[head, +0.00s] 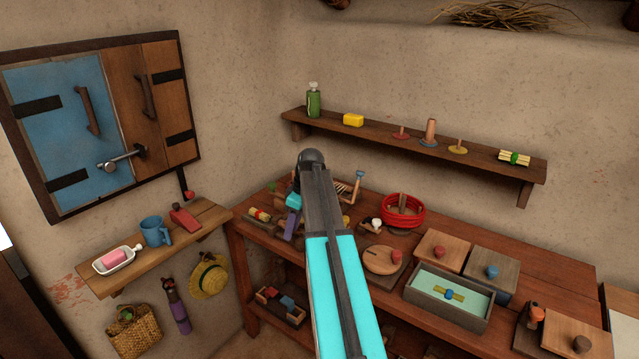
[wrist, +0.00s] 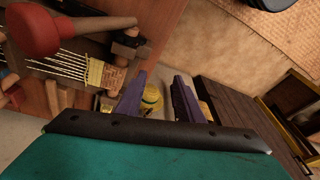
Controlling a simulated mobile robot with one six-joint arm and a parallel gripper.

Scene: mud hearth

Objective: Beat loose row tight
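My gripper (wrist: 157,100) points down with its two purple fingers apart and nothing clearly held between them. In the wrist view, a small loom with pale warp threads (wrist: 68,65) and a yellowish woven piece (wrist: 104,74) lies at the upper left of the fingers, apart from them. A dark block tool with a wooden grip (wrist: 130,46) rests beside the weaving; I cannot tell whether it is the beater. In the head view, my gripper (head: 291,222) is over the left end of the bench, and my arm hides much of that area. A loose row cannot be made out.
A red-headed tool (wrist: 35,28) with a wooden handle lies near the loom. The bench (head: 245,222) also holds a red coil (head: 404,212), a round board (head: 383,260) and a grey tray (head: 448,309). A wall shelf (head: 400,140) hangs behind; a small shelf (head: 190,240) is at left.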

